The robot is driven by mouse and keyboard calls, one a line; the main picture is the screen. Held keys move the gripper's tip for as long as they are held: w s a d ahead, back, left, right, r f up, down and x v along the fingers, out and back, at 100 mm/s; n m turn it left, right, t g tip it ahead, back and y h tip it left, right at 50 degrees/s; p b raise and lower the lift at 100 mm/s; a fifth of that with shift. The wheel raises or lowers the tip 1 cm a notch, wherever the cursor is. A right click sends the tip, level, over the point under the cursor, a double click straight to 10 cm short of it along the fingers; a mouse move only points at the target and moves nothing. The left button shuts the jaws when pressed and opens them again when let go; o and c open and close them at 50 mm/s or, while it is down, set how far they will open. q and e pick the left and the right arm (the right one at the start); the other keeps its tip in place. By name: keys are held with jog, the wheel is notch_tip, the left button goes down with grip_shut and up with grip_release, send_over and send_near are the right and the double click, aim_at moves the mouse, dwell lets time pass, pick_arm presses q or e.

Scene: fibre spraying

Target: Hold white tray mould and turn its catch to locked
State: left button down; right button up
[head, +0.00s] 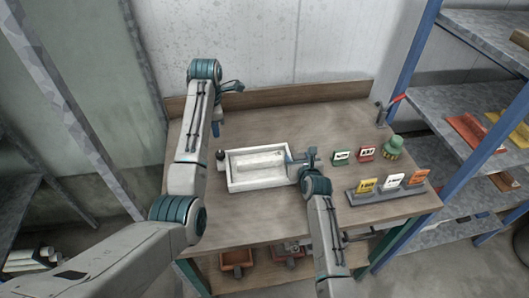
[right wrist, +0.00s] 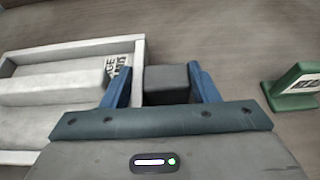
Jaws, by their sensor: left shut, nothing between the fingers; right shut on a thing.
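The white tray mould (head: 235,182) lies flat on the bench, a long pale block inside it; its right end also shows in the right wrist view (right wrist: 137,68). A small dark knob (head: 220,155) stands at its left end; I cannot tell whether this is the catch or how it is turned. My right gripper (head: 293,158) is at the mould's right end. My left gripper (head: 236,86) is shut and empty, raised behind the mould's left end.
Green (head: 342,157) and red (head: 366,153) label stands and a green container (head: 392,147) stand right of the mould. A grey rack (head: 388,191) holds several coloured cards. Shelves (head: 450,120) flank the bench on the right. The bench (head: 290,110) is clear behind the mould.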

pick_arm(q)
jog(key=m+t+h, duration=0.3)
jog(key=m, duration=0.9)
send_near(220, 153)
jog(key=w+a+f, duration=0.2)
jog(key=a, duration=0.1)
jog(key=s+a+m+t+h, duration=0.2)
jog(key=m, duration=0.7)
jog(key=x, duration=0.9)
jog(key=shift+w+d+f, duration=0.15)
jog(key=shift+f, duration=0.1)
